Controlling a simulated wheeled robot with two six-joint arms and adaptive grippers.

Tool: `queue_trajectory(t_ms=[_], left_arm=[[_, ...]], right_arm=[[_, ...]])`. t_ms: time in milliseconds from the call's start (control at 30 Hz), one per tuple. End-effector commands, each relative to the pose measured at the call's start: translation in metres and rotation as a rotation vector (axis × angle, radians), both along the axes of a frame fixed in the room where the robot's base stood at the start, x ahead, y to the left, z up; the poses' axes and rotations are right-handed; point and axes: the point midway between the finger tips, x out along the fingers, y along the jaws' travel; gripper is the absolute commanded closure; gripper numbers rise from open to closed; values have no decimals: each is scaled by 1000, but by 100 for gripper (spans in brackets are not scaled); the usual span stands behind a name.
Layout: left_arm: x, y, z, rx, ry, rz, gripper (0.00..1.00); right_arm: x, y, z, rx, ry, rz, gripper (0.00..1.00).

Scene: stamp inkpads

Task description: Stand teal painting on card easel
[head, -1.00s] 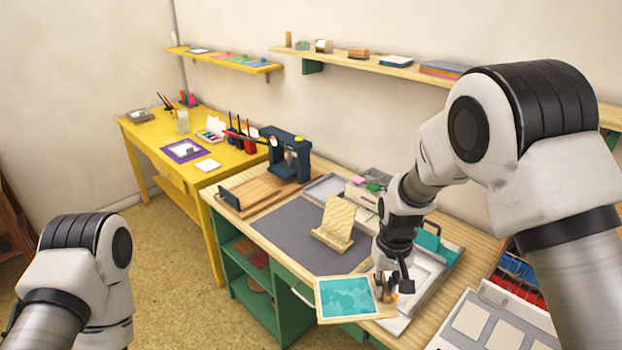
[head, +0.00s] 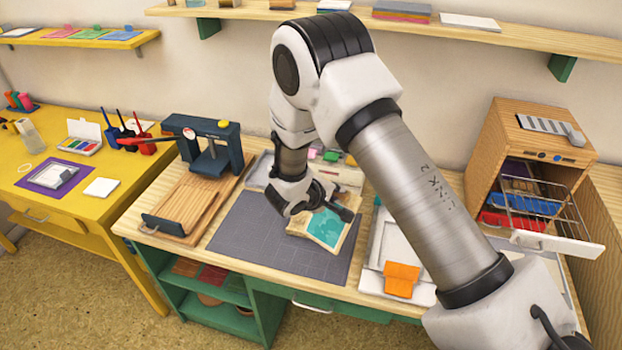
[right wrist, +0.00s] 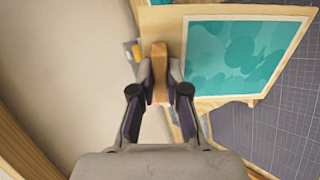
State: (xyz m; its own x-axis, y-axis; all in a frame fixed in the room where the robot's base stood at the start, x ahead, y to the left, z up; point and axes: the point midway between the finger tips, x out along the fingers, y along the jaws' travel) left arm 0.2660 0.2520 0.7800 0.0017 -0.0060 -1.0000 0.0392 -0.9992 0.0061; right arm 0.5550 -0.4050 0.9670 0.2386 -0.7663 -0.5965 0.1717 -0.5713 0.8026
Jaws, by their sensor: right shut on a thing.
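The teal painting (head: 326,227), a teal picture with a pale border and wood around it, stands tilted over the grey mat, at the place of the card easel. It also shows in the right wrist view (right wrist: 245,58). My right gripper (head: 335,203) is at its upper edge, shut on a small wooden grip (right wrist: 159,72) beside the picture. The light wooden easel is largely hidden behind the painting and my gripper. I cannot tell which wood is easel and which is painting, or whether the painting rests on it. My left gripper is out of view.
The grey cutting mat (head: 262,240) is clear around the painting. A dark blue press (head: 215,150) stands to the left. White trays with an orange piece (head: 402,279) lie to the right. A wooden cabinet with a pulled-out rack (head: 540,200) stands farther right.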

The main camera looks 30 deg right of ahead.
Motion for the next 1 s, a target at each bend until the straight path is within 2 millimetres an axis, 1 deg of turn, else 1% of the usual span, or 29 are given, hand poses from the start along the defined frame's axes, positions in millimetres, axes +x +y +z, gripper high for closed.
queue_trajectory(t_ms=[33,100,200,300,400,733,900,1000], left_arm=[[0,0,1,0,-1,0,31],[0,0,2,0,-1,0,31],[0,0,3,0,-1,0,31],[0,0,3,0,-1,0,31],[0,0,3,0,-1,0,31],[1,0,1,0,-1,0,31],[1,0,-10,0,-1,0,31],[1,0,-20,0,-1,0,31]], right_arm=[[14,-3,-1,-74,-20,65,100],[35,-2,0,-165,-62,170,100],[58,6,-1,-250,-118,302,100],[72,15,-3,-294,-160,393,100],[77,19,-3,-310,-176,431,100],[77,20,-4,-309,-176,433,100],[78,21,-5,-306,-177,439,100],[79,19,-14,-306,-177,438,100]])
